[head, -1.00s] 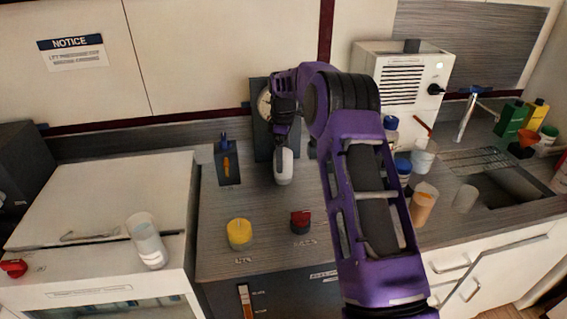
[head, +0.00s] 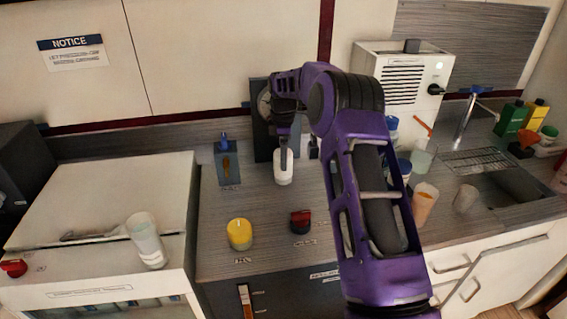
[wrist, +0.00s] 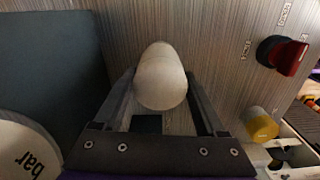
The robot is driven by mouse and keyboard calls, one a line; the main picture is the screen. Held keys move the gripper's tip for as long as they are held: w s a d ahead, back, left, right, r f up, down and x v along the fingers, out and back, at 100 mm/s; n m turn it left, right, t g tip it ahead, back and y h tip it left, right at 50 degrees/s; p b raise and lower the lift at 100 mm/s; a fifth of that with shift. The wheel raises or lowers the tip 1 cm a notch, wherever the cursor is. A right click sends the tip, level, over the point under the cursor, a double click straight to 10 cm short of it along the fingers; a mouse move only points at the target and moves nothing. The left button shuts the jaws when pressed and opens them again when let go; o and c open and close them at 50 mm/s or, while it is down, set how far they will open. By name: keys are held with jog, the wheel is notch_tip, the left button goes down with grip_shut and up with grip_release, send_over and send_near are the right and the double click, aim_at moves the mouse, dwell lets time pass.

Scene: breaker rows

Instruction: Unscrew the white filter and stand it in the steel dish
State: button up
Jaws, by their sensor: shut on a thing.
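The white filter (head: 283,174) is a rounded cylinder in front of the dark gauge panel (head: 262,140). My gripper (head: 283,158) is shut on it, with a dark finger across its upper part in the head view. In the wrist view the filter (wrist: 160,78) sits between the two fingers (wrist: 163,95). Whether its thread is still engaged cannot be told. I cannot make out the steel dish; my arm hides part of the counter.
A yellow knob (head: 240,234) and a red knob (head: 300,221) stand on the counter in front. A blue-topped dark unit (head: 226,162) is to the left. Cups, including an orange-filled one (head: 423,205), stand right of my arm, near the sink (head: 515,188).

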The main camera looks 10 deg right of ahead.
jog(key=n, duration=0.4)
jog(key=shift+n, duration=0.3)
jog(key=n, duration=0.5)
jog(key=shift+r, duration=0.1)
jog(key=shift+w+r, duration=0.1)
jog(key=shift+r, duration=2.35)
